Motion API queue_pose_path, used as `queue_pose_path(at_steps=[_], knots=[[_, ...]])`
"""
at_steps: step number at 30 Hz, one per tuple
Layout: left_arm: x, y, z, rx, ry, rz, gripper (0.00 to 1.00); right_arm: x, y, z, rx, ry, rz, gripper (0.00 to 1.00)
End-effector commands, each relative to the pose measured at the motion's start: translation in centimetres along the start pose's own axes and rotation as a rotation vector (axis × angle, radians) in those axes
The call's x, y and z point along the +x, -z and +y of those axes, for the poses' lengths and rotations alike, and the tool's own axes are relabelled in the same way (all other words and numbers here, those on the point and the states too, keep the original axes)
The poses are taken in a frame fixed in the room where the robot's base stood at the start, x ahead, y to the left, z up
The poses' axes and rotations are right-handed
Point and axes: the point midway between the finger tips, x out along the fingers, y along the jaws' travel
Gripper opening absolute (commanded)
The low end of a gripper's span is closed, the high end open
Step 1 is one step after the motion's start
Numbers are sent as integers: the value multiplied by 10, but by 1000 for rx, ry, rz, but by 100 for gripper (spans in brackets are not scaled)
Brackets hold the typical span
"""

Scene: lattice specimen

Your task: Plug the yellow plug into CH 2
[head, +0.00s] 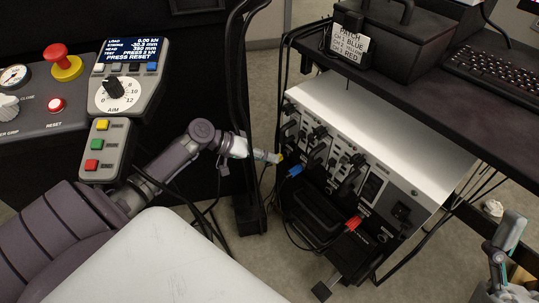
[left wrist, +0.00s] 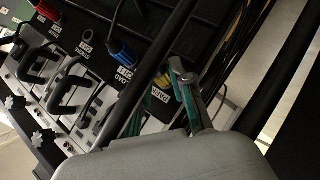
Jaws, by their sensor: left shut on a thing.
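The yellow plug (head: 280,158) is a small yellow patch at the tips of my left gripper (head: 271,157), at the left edge of the instrument rack. In the left wrist view the left gripper's fingers (left wrist: 186,84) are close together, with a yellow piece (left wrist: 160,94) beside them. The fingers hide part of the plug, and I cannot tell whether it touches the panel. A round dark socket (left wrist: 87,35) lies between the blue plug (left wrist: 122,53) and the red plug (left wrist: 46,10); its label is too small to read surely. My right gripper (head: 509,238) is at the lower right, its jaws unclear.
The rack (head: 385,125) has a row of black handles above the plugs. The blue plug (head: 296,171) and red plug (head: 353,223) trail cables at its front. A patch card (head: 349,43) stands above. A black post (head: 243,120) rises close to my left forearm.

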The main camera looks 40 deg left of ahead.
Motion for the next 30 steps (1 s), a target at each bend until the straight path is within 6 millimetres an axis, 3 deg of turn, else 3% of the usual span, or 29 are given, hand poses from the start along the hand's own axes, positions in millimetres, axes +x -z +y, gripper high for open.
queue_pose_path(at_steps=[30], knots=[[-25,-25,1,-1,0,0,0,-9,-64,8,-16,-16,-398,77]])
